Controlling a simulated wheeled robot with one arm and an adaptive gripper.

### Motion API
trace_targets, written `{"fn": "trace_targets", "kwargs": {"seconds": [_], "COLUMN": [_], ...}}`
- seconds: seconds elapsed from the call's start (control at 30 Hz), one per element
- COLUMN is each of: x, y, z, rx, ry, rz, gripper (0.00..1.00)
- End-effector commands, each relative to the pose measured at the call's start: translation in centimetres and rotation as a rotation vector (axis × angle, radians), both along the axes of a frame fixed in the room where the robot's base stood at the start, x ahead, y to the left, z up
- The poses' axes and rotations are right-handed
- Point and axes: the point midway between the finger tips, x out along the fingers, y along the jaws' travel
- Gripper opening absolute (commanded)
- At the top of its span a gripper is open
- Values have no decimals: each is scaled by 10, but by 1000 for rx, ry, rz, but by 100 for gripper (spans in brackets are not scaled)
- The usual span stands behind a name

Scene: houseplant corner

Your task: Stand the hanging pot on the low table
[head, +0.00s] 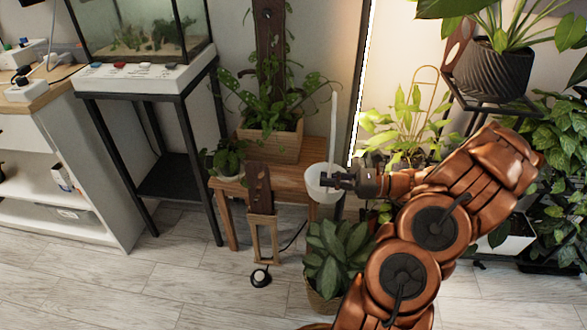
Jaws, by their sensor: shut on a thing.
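A white hanging pot (317,193) is in the head view, right of centre, with a pale upright strip (333,120) rising just behind it. My gripper (328,181) reaches in from the right and is shut on the pot, hiding part of its right side. The pot looks upright. The low wooden table (290,178) is in the middle, and the pot overlaps its right front corner in the picture. I cannot tell whether the pot touches the table.
On the table stand a wooden planter (285,145) and a small potted plant (228,160). A leafy floor plant (335,255) stands below the pot. A small wooden stand (263,235) is before the table. A tank (140,35) on a black stand is left. More plants crowd the right.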

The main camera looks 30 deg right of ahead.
Motion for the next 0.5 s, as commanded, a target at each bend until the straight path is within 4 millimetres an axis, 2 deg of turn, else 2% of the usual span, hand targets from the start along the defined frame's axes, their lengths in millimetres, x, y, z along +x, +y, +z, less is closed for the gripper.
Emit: {"fn": "trace_targets", "kwargs": {"seconds": [0.5], "x": [110], "y": [7], "z": [-14], "rx": [-1], "ry": [1], "rz": [5], "gripper": [0]}}
